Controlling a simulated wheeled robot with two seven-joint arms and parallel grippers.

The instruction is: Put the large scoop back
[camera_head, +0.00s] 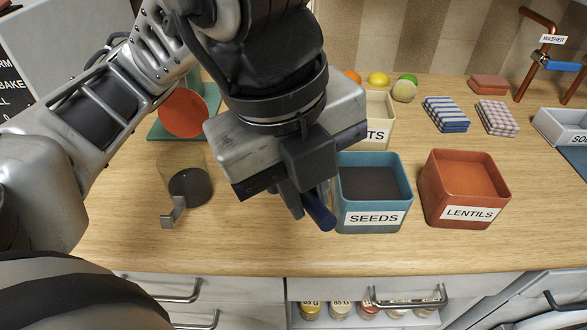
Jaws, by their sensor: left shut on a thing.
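My left gripper (304,201) points down at the middle of the counter, just left of the teal SEEDS bin (346,221). It is shut on a dark blue rod-like handle (322,215), whose end sticks out below the jaws close to the bin. I cannot tell whether this is the large scoop's handle, as the rest of it is hidden behind the gripper. The SEEDS bin has a dark inside. An orange-red LENTILS bin (431,203) stands to its right. A cream bin (378,110) with a label ending in "TS" is partly hidden behind the gripper. My right gripper is not in view.
A clear jug (189,186) with a dark bottom and grey handle stands left on the wooden counter. Behind it is an orange round thing (184,113) on a green base. Fruit (378,79), folded cloths (446,114) and a tap stand behind. An open drawer holds several jars (340,309).

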